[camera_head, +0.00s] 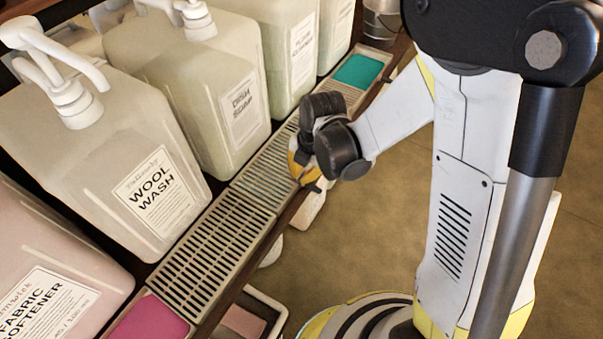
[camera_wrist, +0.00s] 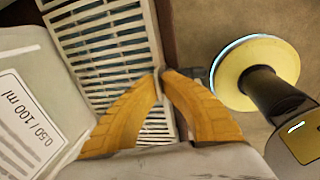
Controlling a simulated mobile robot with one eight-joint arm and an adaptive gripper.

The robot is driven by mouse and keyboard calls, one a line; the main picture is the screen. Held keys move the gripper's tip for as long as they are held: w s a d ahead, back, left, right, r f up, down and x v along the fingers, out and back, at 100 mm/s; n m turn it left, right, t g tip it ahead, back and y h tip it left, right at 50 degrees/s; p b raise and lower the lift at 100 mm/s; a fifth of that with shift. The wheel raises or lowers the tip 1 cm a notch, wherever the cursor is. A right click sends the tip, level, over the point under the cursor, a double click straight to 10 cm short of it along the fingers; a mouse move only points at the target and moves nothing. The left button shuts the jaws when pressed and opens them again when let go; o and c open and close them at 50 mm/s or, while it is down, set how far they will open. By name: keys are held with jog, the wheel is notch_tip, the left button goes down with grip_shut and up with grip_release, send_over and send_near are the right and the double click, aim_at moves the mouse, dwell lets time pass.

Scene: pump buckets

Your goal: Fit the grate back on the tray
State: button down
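A pale slotted grate (camera_head: 262,180) with bluish gaps lies along the narrow tray (camera_head: 212,312) in front of the bottles. It also fills the upper middle of the wrist view (camera_wrist: 105,45). My gripper (camera_head: 303,165) is at the grate's outer long side. In the wrist view, my yellow fingers (camera_wrist: 161,73) come together at the tips on the grate's pale edge, so they look shut on it. The exact contact is too small to make out. The grate looks nearly in line with its neighbour; whether it sits fully down cannot be told.
Large pump bottles, including wool wash (camera_head: 150,190) and dish soap (camera_head: 235,110), stand close behind the tray. Another grate (camera_head: 205,260) lies nearer, beside a pink section (camera_head: 150,320). A teal section (camera_head: 358,70) and metal bucket (camera_head: 381,20) are farther off. Open floor lies right.

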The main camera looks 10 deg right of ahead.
jog(key=c, duration=1.5)
grip_release()
jog(key=shift+c, duration=0.2)
jog(key=shift+r, duration=0.1)
notch_tip(320, 180, up, 11)
jog(key=s+d, duration=0.1)
jog(key=d, duration=0.1)
jog(key=s+d+r+m+t, duration=0.3)
jog(key=s+d+r+m, duration=0.2)
jog(key=m, duration=0.9)
jog(key=s+d+r+m+t+h, duration=0.1)
jog(key=s+d+r+m, duration=0.3)
jog(key=m, duration=1)
jog(key=shift+s+d+r+t+h, duration=0.35)
jog(key=shift+d+t, duration=0.55)
jog(key=shift+d, duration=0.35)
